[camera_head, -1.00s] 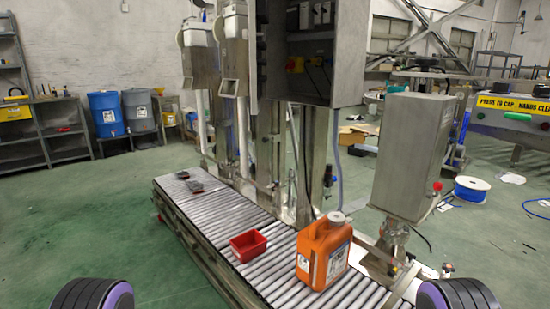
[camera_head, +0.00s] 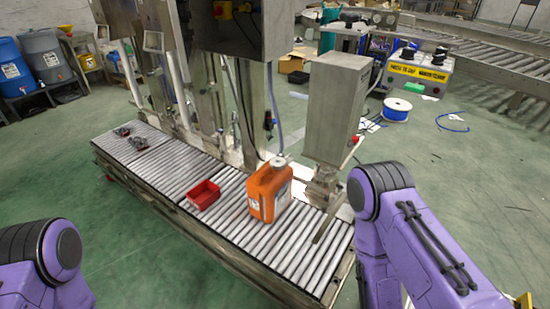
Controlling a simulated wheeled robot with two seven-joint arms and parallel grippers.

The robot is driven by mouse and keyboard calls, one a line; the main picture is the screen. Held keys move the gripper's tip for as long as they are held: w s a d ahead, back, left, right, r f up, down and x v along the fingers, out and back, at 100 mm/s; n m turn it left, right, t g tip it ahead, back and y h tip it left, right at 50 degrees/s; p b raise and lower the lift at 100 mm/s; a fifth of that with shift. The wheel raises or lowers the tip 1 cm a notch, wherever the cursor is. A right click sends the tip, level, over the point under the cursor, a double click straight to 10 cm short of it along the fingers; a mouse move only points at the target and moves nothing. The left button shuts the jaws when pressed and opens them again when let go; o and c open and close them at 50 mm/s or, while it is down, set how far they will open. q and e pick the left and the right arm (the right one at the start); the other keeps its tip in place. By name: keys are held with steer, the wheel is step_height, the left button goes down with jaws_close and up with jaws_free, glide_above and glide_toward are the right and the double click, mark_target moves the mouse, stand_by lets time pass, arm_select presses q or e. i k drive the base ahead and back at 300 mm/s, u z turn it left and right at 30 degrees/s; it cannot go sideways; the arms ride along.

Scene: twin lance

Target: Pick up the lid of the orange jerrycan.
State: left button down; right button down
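The orange jerrycan (camera_head: 262,197) stands upright on the roller conveyor, right of its middle. It has a white label on its front-left face. A small pale grey round piece, which looks like its lid (camera_head: 277,161), sits at the top of the can. I cannot tell whether it is screwed on or only resting there. Purple links of both my arms show at the lower left and lower right. Neither gripper is in view.
The roller conveyor (camera_head: 232,218) also carries a red open bin (camera_head: 203,194) left of the jerrycan and two small dark items (camera_head: 138,143) at its far left. A grey box on a post (camera_head: 335,105) stands behind right. My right arm rises near the conveyor's right end.

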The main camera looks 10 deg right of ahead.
mark_target(277, 163)
steer(key=u, duration=1.3)
steer(key=i, duration=1.4)
steer(key=z, duration=2.9)
